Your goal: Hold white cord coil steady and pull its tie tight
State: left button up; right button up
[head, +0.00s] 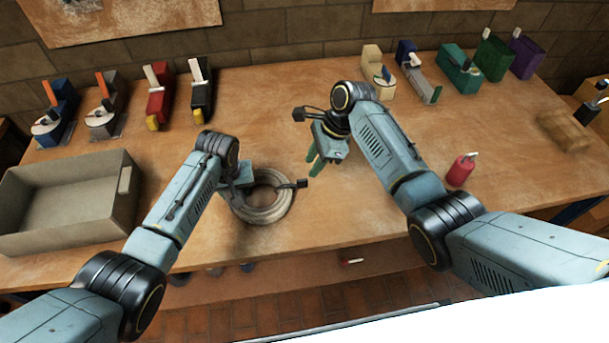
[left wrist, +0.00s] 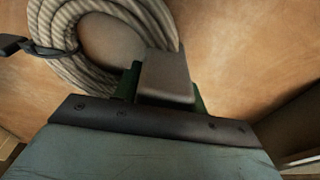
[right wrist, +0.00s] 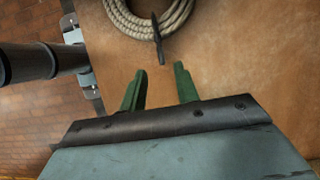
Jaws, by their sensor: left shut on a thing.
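The white cord coil (head: 278,211) lies flat on the wooden table; it also shows in the left wrist view (left wrist: 66,60) and right wrist view (right wrist: 125,22). Its dark tie (head: 301,184) sticks out on the right side of the coil, and shows in the right wrist view (right wrist: 158,42). My left gripper (head: 241,184) is shut at the coil's left edge, with a grey-brown block (left wrist: 166,77) between its green fingers. My right gripper (head: 317,165) is open and empty, its green fingers (right wrist: 158,78) apart and short of the tie.
A grey open bin (head: 125,208) stands at the left. Several clamp-like tools, such as a red one (head: 157,98), line the back. A red bottle-like item (head: 460,170) stands beyond my right arm. The table between the coil and the back row is clear.

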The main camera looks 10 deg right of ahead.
aim_at(303, 180)
jog(key=shift+x, duration=3.15)
grip_shut()
